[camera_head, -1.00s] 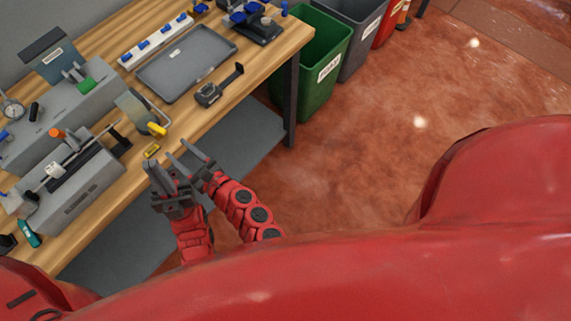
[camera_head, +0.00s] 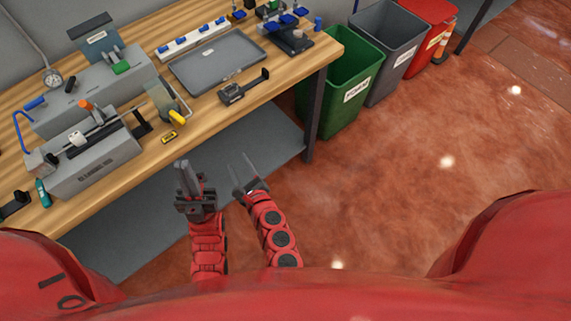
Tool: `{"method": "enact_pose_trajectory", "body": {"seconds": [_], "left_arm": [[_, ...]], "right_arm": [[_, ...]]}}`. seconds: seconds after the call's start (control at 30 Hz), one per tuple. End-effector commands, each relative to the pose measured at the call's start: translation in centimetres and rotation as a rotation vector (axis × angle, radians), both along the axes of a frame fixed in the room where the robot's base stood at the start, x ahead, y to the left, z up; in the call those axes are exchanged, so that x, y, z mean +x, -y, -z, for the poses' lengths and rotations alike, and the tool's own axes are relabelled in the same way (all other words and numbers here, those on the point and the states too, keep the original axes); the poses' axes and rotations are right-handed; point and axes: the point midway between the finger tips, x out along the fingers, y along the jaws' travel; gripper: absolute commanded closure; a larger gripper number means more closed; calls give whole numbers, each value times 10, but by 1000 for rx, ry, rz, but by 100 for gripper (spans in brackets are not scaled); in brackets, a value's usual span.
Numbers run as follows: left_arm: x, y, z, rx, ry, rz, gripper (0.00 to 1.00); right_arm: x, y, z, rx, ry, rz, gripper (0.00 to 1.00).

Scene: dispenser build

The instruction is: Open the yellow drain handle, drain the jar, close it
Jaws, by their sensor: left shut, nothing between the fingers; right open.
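The yellow drain handle (camera_head: 178,117) sits near the bench's front edge, on the right side of a clear, greenish jar-like container (camera_head: 160,98). The liquid level in it is too small to tell. My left gripper (camera_head: 182,165) is shut and empty, below the handle in the picture and just off the bench's front edge. My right gripper (camera_head: 243,167) is open and empty, further right and also off the bench edge. Neither gripper touches the handle.
A small yellow-black item (camera_head: 169,137) lies by the handle. Grey machines (camera_head: 95,155) stand to the left. A grey tray (camera_head: 218,62) and a black clamp-like tool (camera_head: 243,88) lie to the right. A green bin (camera_head: 345,85) stands past the bench end. A lower shelf (camera_head: 150,205) runs under the bench.

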Motion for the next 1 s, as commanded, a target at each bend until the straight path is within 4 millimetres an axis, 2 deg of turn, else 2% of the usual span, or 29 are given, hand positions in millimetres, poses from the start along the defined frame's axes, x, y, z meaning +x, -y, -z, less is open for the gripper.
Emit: {"method": "enact_pose_trajectory", "body": {"seconds": [0.3, 0.6, 0.8, 1.0], "left_arm": [[0, 0, 5, 0, 0, 0, 100], [0, 0, 8, 0, 0, 0, 100], [0, 0, 8, 0, 0, 0, 100], [0, 0, 8, 0, 0, 0, 100]], "right_arm": [[11, 60, 34, -304, 19, 112, 50], [17, 114, 45, -556, 50, 207, 50], [19, 129, 46, -630, 61, 232, 50], [19, 132, 46, -641, 63, 238, 50]]}}
